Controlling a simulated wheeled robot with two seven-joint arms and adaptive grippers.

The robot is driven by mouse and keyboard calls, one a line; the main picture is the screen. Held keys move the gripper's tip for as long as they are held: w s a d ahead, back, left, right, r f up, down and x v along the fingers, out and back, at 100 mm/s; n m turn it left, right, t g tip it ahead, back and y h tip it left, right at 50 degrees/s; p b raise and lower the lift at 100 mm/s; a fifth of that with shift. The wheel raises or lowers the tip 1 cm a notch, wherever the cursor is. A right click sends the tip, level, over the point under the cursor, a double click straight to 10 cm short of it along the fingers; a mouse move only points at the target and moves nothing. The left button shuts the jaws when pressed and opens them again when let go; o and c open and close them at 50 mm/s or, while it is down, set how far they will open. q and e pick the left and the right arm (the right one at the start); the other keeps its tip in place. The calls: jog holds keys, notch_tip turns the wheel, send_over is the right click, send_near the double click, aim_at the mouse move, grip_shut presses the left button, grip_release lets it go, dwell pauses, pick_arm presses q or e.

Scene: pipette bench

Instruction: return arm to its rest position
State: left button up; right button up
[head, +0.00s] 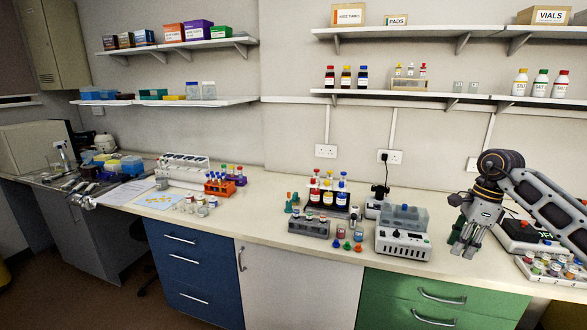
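My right arm (546,207) comes in from the right edge, bent at a dark elbow-like joint. My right gripper (465,252) hangs from it, fingers pointing down, over the bench to the right of a white device with a grey lidded top (403,243). I see nothing held between the fingers, but their gap is too small and angled to judge. I cannot tell whether the fingertips touch the bench. My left gripper is not seen.
A dark-topped device (525,238) and a tray of vials (528,272) stand close on the right, partly behind my arm. Left of the white device are a bottle rack (328,198), a grey rack (308,228) and loose caps. An orange tube rack (219,188) stands farther left.

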jog(key=w+a+f+m+t+y, duration=0.2)
jog(key=w+a+f+m+y, duration=0.3)
jog(key=a+f, duration=0.4)
jog(key=w+a+f+m+t+y, duration=0.1)
jog(key=w+a+f+m+y, duration=0.4)
jog(key=a+f, duration=0.45)
notch_tip(320, 180, down, 24)
jog(key=s+d+m+t+h, duration=0.25)
jog(key=m+t, duration=0.65)
jog(key=m, duration=0.8)
jog(key=s+d+f+m+g+h, duration=0.2)
jog(key=s+f+m+h, duration=0.35)
jog(key=s+f, duration=0.75)
jog(key=s+d+f+m+g+h, duration=0.1)
jog(key=s+d+f+m+h, duration=0.15)
jog(key=s+f+m, duration=0.9)
jog(key=s+a+f+m+g, duration=0.1)
jog(key=s+f, duration=0.4)
jog(key=s, duration=0.6)
jog(key=s+a+f+m+g+h, duration=0.1)
jog(key=s+a+f+g, duration=0.2)
jog(key=s, duration=0.8)
jog(key=s+a+f+m+g, duration=0.1)
jog(key=s+f+g, duration=0.3)
jog(key=s, duration=0.8)
notch_tip(320, 180, down, 3)
jog(key=shift+a+r, duration=0.1)
jog(key=shift+a, duration=0.35)
